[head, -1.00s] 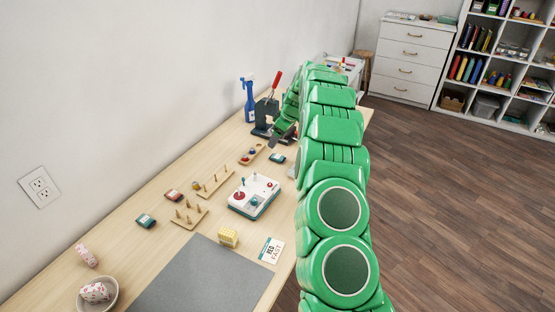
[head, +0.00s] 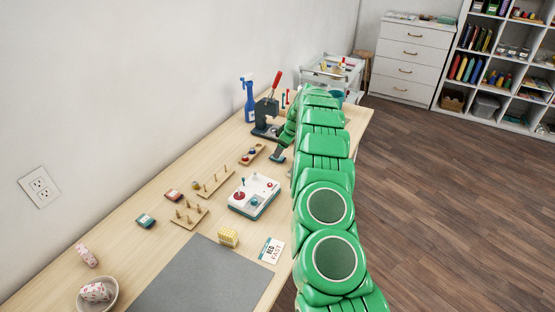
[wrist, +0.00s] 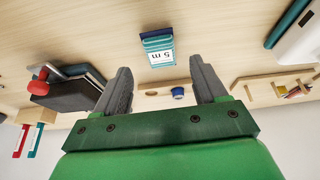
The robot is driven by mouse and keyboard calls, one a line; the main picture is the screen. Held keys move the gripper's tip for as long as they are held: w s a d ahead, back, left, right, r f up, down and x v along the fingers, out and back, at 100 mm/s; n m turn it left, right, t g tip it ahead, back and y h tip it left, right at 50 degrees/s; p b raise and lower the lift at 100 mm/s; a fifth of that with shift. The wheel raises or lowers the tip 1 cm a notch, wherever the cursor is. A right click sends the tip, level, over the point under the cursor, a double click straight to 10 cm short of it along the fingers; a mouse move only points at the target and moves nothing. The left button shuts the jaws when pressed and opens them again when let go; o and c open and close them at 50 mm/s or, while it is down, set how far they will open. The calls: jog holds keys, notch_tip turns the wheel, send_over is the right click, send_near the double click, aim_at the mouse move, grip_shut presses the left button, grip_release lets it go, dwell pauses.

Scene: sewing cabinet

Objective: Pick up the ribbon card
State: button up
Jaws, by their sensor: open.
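A small teal card with a white "5 m" label, which looks like the ribbon card (wrist: 158,42), lies on the wooden table. In the wrist view it is just beyond the gap between my fingertips, roughly centred. In the head view my fingers are small and partly covered by my arm.
A hand press with a red lever (head: 267,112) and a blue spray bottle (head: 249,102) stand behind. A white device with red and teal knobs (head: 254,196) is nearer. Peg boards (head: 215,182) lie to the left.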

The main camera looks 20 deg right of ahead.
jog(key=x, duration=0.4)
jog(key=shift+s, duration=0.15)
jog(key=c, duration=1.1)
jog(key=shift+r, duration=0.1)
